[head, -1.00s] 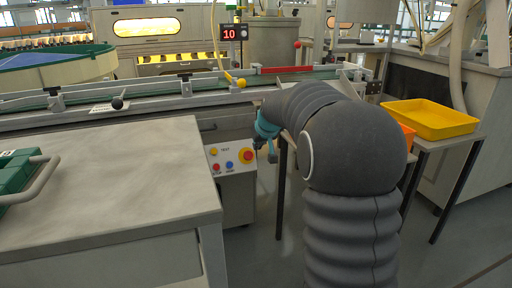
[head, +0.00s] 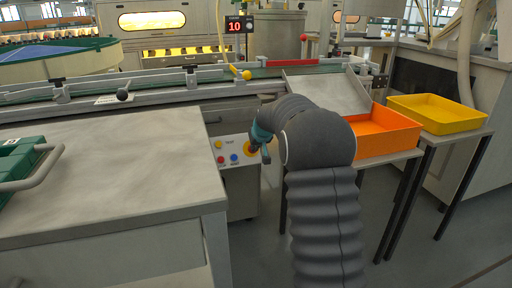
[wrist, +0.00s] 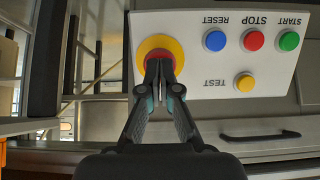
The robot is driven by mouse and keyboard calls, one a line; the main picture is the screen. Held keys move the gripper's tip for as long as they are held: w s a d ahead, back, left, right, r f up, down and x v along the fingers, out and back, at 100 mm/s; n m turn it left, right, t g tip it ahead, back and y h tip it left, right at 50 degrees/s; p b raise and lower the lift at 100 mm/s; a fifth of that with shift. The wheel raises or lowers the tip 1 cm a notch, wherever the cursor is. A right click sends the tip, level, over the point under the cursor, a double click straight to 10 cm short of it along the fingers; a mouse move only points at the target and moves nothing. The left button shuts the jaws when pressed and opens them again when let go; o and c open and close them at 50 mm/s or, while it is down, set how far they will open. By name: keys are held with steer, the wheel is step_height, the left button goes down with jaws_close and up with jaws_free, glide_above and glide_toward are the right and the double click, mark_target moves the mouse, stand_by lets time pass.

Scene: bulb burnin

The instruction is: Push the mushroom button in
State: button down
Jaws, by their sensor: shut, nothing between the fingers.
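The mushroom button is red on a yellow round base (wrist: 178,49) and sits at one end of a white control panel (wrist: 210,83). In the head view, my gripper (head: 254,150) is right at the panel and covers much of the button. In the wrist view, my gripper (wrist: 160,72) is shut and empty, with its fingertips over the button's red cap (wrist: 158,54). The tips hide part of the cap. I cannot tell whether they touch it or how far in it is.
The panel also carries a blue RESET button (wrist: 215,40), a red STOP button (wrist: 253,40), a green START button (wrist: 289,40) and a yellow TEST button (wrist: 245,82). A grey worktop (head: 110,180) stands left. Orange (head: 385,132) and yellow (head: 440,113) trays stand right.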

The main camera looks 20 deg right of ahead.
steer(key=shift+w+f, duration=0.35)
steer(key=shift+w, duration=0.45)
steer(key=shift+f, duration=0.15)
steer(key=shift+w+f, duration=0.1)
steer(key=shift+s, duration=0.3)
steer(key=v, duration=1.4)
steer(key=shift+s+f+p, duration=0.15)
steer(key=shift+s+p, duration=0.1)
steer(key=shift+p, duration=0.15)
steer(key=shift+d, duration=0.1)
